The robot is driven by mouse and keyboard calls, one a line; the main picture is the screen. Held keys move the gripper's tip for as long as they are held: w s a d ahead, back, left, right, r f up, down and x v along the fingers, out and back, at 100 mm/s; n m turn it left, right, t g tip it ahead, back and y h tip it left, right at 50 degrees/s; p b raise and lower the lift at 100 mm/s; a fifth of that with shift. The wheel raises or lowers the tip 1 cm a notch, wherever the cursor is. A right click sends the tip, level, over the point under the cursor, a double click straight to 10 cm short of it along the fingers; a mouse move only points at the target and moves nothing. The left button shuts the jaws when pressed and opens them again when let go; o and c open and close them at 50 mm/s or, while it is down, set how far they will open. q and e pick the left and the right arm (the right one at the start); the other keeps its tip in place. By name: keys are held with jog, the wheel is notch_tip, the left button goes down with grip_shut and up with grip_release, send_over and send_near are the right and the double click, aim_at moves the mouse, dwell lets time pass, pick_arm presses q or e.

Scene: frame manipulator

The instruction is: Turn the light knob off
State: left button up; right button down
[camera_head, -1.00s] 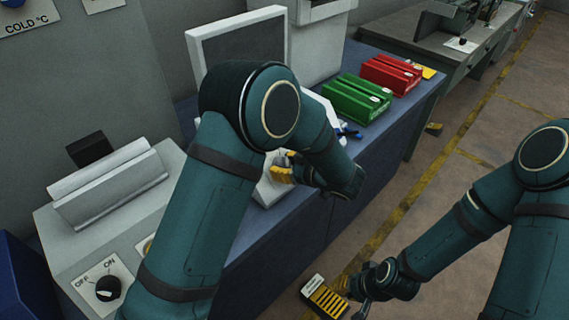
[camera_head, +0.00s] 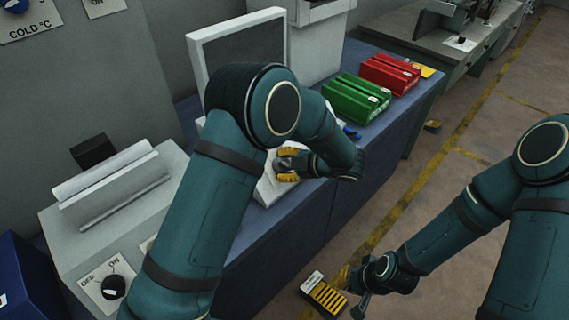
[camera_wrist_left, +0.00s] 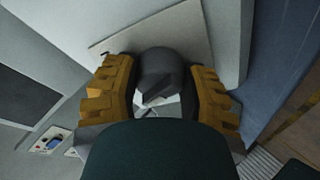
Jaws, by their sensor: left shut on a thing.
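My left gripper (camera_head: 287,165) is at a sloped pale panel (camera_head: 268,190) below the screen. The left wrist view shows its two yellow fingers (camera_wrist_left: 162,100) on either side of a dark grey round knob (camera_wrist_left: 163,70), shut on it. The knob sits on a pale plate; no label on it can be read. Another knob (camera_head: 113,287), black and with OFF and ON marks, is on the grey console at the lower left, apart from both grippers. My right gripper (camera_head: 352,290) is low on the right; its finger opening is unclear.
Green (camera_head: 357,100) and red (camera_head: 391,74) boxes stand on the blue bench beyond the left gripper. A screen (camera_head: 245,60) rises behind it. A yellow-striped black item (camera_head: 325,297) is by the right gripper. The floor on the right is mostly clear.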

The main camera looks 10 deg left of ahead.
pick_arm(q)
jog(key=shift+n, duration=0.8)
jog(key=o, duration=1.2)
jog(key=shift+d, duration=0.1)
jog(key=v, duration=1.2)
jog(key=shift+w+r, duration=0.2)
